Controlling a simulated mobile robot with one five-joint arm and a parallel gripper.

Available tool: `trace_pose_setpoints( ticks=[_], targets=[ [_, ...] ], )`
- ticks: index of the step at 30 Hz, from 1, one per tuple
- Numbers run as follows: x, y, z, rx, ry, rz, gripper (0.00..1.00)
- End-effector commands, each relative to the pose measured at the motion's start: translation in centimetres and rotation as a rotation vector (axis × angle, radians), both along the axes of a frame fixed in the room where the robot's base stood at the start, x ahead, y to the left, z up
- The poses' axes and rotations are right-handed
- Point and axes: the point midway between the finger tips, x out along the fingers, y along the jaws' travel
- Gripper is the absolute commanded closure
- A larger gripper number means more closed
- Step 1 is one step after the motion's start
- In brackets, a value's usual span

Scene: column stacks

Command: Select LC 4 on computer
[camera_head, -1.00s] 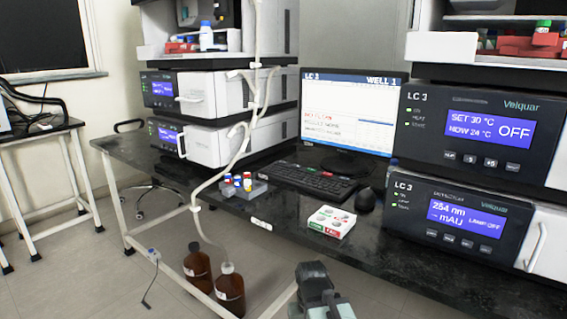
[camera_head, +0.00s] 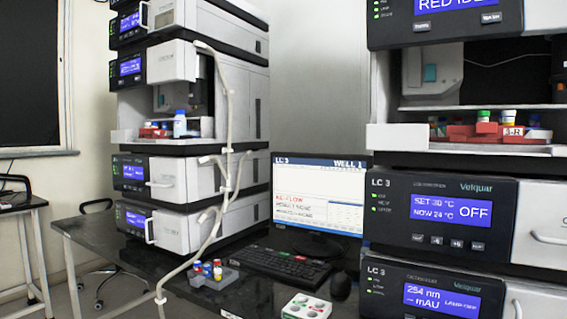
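The computer monitor (camera_head: 318,196) stands on the dark bench between two instrument stacks. Its screen shows "LC 3" at the top left and "WELL 1" at the top right, with a red line of text that seems to read "NO FLOW". The black keyboard (camera_head: 277,264) lies in front of it. The mouse (camera_head: 344,285) is at the keyboard's right, partly cut by the right stack. My gripper is not in view.
The right stack has an LC 3 module (camera_head: 440,215) reading "SET 30, NOW 24, OFF" and a detector module (camera_head: 435,295) below. The left stack (camera_head: 190,180) has tubing down its front. A vial rack (camera_head: 213,276) and a white box (camera_head: 306,307) sit on the bench.

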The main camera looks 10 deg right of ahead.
Motion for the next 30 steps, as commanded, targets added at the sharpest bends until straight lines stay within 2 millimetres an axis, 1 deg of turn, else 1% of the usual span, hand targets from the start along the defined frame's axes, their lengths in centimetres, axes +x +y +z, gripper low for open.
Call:
trace_pose_setpoints(
  ticks=[2, 3, 5, 6, 7, 30],
  targets=[
    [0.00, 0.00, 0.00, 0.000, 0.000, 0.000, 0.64],
    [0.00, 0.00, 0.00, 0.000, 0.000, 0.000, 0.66],
    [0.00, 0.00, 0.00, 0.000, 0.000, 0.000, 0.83],
    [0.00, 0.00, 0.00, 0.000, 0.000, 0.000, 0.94],
    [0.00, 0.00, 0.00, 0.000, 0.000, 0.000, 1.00],
    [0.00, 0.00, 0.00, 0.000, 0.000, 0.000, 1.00]
  ],
)
